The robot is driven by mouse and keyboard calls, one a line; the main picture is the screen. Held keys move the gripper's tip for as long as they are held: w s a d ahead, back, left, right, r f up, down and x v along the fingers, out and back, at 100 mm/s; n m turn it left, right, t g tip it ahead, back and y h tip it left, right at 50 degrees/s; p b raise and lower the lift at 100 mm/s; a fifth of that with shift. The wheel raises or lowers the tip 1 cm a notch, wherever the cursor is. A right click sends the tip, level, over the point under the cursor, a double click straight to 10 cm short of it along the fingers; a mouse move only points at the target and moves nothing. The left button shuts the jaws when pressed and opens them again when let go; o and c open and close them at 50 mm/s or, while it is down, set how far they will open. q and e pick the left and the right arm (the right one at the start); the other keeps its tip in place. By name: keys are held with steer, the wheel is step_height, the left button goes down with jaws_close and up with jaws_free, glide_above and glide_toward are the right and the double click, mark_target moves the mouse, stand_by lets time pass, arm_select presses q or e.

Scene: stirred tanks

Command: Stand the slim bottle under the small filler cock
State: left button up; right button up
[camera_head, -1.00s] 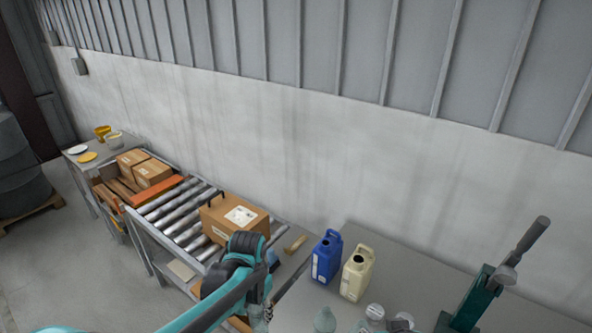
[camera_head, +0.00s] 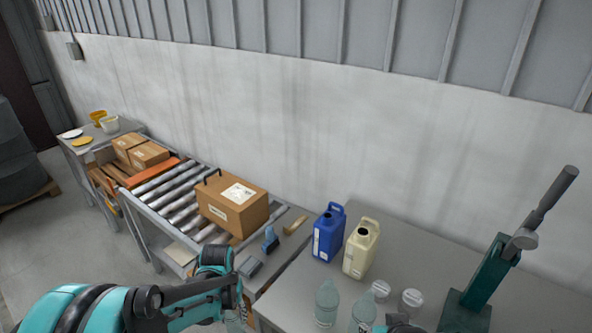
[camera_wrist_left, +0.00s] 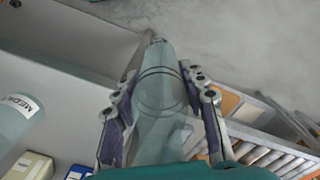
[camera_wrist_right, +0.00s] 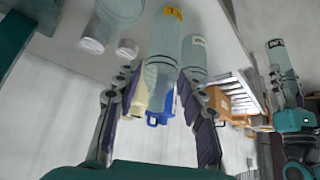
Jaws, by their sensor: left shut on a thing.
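My left gripper (camera_wrist_left: 160,115) is shut on a slim, clear bluish bottle (camera_wrist_left: 160,85), which stands out between its fingers. In the head view this gripper (camera_head: 238,300) is low, left of the grey table, and the bottle is mostly cut off. The right wrist view shows the held bottle (camera_wrist_right: 284,68) with a label. My right gripper (camera_wrist_right: 155,125) is open; a bottle with a yellow label (camera_wrist_right: 163,55) shows between and beyond its fingers, and I cannot tell if they touch. Only a bit of it shows at the head view's bottom edge. I see no filler cock.
On the grey table (camera_head: 430,262) stand a blue jug (camera_head: 328,235), a cream jug (camera_head: 361,250), clear bottles (camera_head: 327,303), white caps (camera_head: 412,300) and a green lever press (camera_head: 485,275). A roller conveyor (camera_head: 170,200) with a carton (camera_head: 232,208) stands left.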

arm_select(q)
steer(key=shift+f+b, duration=0.9)
steer(key=shift+f, duration=0.6)
arm_select(e)
steer(key=shift+f, duration=1.5)
